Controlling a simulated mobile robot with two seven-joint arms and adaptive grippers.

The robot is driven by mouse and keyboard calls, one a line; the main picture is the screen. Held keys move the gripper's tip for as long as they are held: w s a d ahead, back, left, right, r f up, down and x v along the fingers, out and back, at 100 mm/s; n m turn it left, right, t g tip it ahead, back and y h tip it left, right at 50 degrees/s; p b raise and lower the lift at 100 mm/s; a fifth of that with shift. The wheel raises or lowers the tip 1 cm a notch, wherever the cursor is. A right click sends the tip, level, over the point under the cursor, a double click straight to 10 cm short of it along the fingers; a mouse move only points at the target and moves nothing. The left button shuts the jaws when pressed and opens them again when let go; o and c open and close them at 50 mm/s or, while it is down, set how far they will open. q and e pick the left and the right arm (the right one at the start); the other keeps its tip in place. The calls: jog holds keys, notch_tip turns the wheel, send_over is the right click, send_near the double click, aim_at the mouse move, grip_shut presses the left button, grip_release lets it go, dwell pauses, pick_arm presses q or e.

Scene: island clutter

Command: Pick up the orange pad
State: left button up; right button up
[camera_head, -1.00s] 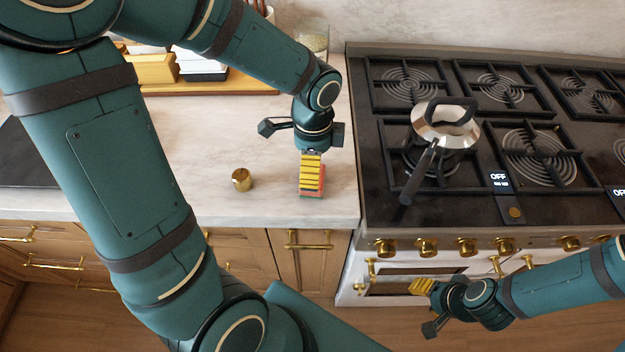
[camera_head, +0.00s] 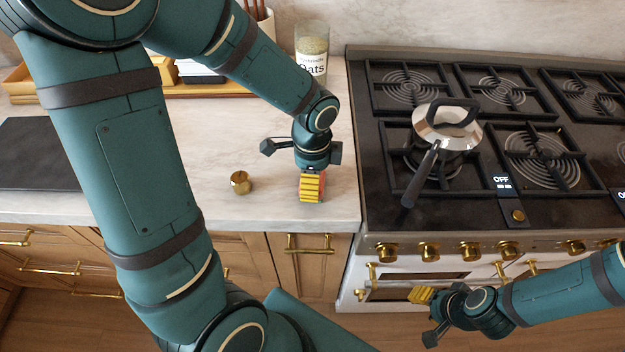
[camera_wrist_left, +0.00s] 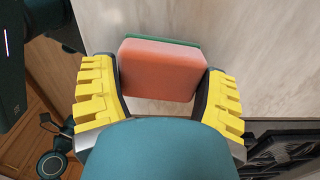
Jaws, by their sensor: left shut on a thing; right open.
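The orange pad (camera_wrist_left: 162,68) is a salmon-orange block with a green layer along its far edge. In the left wrist view it sits between the two yellow ridged fingers of my left gripper (camera_wrist_left: 160,88), which are shut on it. In the head view my left gripper (camera_head: 312,187) points down at the counter near its front right corner. Only a sliver of the pad (camera_head: 325,184) shows beside the fingers there. I cannot tell whether the pad still touches the counter. My right gripper (camera_head: 424,312) is open and empty, low in front of the stove.
A small brass cylinder (camera_head: 241,182) stands on the counter (camera_head: 150,207), left of my left gripper. An oats jar (camera_head: 311,52) and a wooden tray (camera_head: 215,90) are at the back. A dark board (camera_head: 38,155) lies at left.

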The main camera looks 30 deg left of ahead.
pick_arm(q)
notch_tip(320, 180, up, 10)
jog(key=p, duration=0.2)
jog(key=shift+p, duration=0.4)
jog(key=shift+c, duration=0.4)
